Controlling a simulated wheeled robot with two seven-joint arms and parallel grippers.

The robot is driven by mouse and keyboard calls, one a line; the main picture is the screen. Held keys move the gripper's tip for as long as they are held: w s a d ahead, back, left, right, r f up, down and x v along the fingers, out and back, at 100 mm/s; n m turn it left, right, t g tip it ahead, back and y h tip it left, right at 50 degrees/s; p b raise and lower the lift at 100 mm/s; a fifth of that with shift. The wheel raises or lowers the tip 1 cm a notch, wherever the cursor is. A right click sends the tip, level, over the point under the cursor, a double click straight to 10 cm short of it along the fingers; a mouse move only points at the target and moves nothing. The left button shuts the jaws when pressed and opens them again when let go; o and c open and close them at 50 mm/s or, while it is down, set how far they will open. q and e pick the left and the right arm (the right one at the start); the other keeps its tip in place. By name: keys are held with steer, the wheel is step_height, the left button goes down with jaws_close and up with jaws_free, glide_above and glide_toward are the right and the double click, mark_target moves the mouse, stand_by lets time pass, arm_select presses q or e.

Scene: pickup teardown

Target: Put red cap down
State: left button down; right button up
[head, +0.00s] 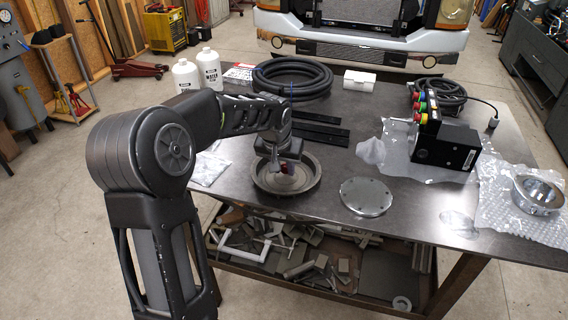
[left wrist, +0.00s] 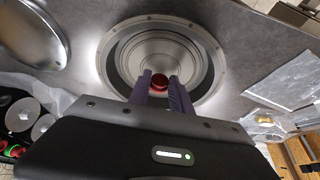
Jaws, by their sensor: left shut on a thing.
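The red cap (left wrist: 159,83) is between the two finger tips of my left gripper (left wrist: 160,88) in the left wrist view, and the gripper is shut on it. In the head view my left gripper (head: 282,168) points down over a round grey metal dish (head: 312,183) on the table. The cap shows there only as a small red patch (head: 289,169), partly hidden by the fingers. The dish also shows behind the cap in the left wrist view (left wrist: 116,66). I cannot tell whether the cap touches the dish. My right gripper is in neither view.
The dark table (head: 400,200) also holds a flat metal disc (head: 366,196), a black button box (head: 446,145) on plastic wrap, a chrome ring (head: 538,195), black bars (head: 318,130), a coiled hose (head: 291,78) and two white bottles (head: 209,69). The table's front edge is close to the dish.

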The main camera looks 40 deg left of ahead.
mark_target(284, 181)
arm_select(q)
steer(key=shift+f, duration=0.55)
steer(key=c, duration=1.1)
jaws_free()
steer(key=shift+r, duration=0.1)
step_height(284, 181, up, 7)
steer(key=p, duration=0.4)
